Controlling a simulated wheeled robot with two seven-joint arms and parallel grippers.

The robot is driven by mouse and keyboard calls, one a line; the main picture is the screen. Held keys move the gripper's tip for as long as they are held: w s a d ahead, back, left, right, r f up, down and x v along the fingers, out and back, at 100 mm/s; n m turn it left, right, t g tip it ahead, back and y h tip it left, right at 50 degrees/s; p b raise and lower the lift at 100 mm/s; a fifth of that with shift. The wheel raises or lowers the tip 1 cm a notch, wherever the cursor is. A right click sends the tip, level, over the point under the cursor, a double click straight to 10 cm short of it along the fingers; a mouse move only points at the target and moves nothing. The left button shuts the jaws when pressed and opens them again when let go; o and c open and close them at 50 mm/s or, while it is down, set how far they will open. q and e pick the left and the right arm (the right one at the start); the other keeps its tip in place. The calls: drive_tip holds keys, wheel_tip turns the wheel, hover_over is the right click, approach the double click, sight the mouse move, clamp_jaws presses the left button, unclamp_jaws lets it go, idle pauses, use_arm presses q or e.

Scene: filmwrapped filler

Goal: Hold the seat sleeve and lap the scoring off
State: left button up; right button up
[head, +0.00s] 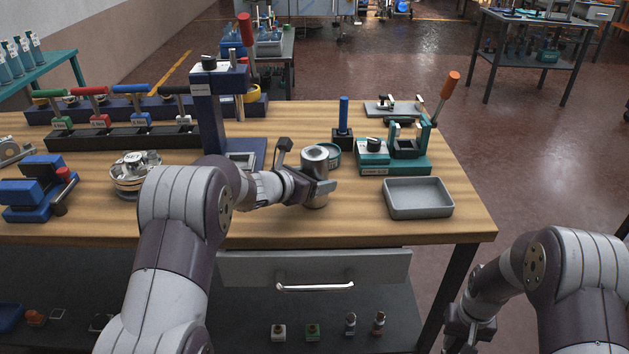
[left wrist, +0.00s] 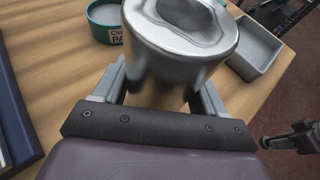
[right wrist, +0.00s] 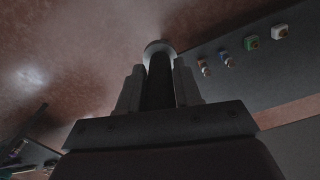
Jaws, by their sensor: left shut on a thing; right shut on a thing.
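The seat sleeve (head: 315,160) is a shiny metal cylinder, upright at the table's middle. My left gripper (head: 318,186) is shut around its side. In the left wrist view the sleeve (left wrist: 178,35) stands between the fingers, its top end toward the camera with a wavy grey patch inside the rim. I cannot tell whether its base touches the table. My right gripper (head: 463,328) is low, beyond the table's front right corner. In the right wrist view it is shut on a dark rod-like tool (right wrist: 160,85) with a paler round end. A teal tin (head: 333,156) stands behind the sleeve.
A grey tray (head: 418,197) sits right of the sleeve, with a teal fixture (head: 395,155) behind it. A blue-handled tool (head: 344,112) stands in a black block. A dark blue press (head: 225,110) is to the left.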

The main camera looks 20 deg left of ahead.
use_arm(q)
drive_tip(key=shift+f+b, duration=0.2)
drive_tip(key=shift+b, duration=0.1)
idle(0.6)
drive_tip(key=o, duration=1.2)
drive_tip(key=c, duration=1.2)
